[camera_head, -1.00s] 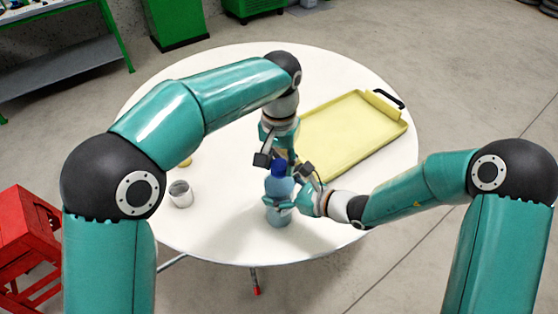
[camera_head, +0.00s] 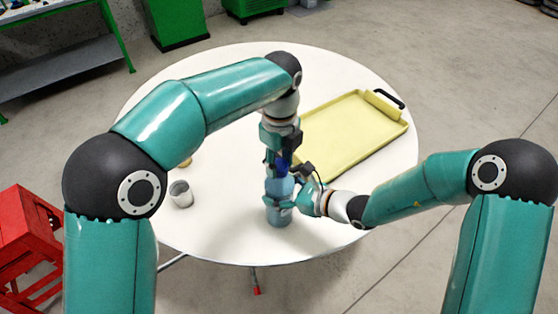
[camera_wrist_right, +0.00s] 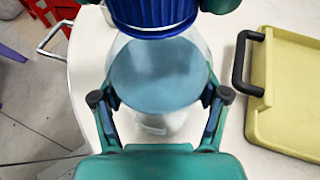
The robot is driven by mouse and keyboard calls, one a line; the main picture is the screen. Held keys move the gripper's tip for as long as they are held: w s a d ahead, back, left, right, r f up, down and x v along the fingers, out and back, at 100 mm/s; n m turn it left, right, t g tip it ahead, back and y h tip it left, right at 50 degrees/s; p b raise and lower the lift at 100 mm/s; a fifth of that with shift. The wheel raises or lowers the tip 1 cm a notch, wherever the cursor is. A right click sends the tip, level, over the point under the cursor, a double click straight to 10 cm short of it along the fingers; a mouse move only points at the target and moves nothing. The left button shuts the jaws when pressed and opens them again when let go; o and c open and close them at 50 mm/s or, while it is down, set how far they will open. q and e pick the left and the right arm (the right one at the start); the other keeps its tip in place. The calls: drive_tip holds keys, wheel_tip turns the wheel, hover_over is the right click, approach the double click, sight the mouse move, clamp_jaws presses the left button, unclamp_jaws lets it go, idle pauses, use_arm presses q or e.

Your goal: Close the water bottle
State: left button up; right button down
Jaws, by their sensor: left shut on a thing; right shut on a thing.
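The water bottle (camera_head: 279,213) is light blue and see-through and stands upright near the front of the round white table. My right gripper (camera_head: 281,201) is shut around its body from the right; in the right wrist view its two fingers (camera_wrist_right: 160,98) press on both sides of the bottle (camera_wrist_right: 158,75). The dark blue cap (camera_head: 282,167) is at the top of the bottle, and it shows large in the right wrist view (camera_wrist_right: 153,14). My left gripper (camera_head: 282,163) points down from above and is shut on the cap. Whether the cap is fully seated cannot be told.
A yellow tray (camera_head: 350,158) with black handles lies on the table (camera_head: 215,235) to the right and behind. A grey metal cup (camera_head: 181,194) stands to the left, with a small yellowish thing (camera_head: 186,162) behind it. The table's front left is clear.

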use_arm(q)
drive_tip(key=o, duration=0.7)
drive_tip(key=shift+o, duration=0.2)
drive_tip(key=shift+r, duration=2.3)
drive_tip(key=shift+c, duration=0.4)
drive_tip(key=shift+n, duration=0.3)
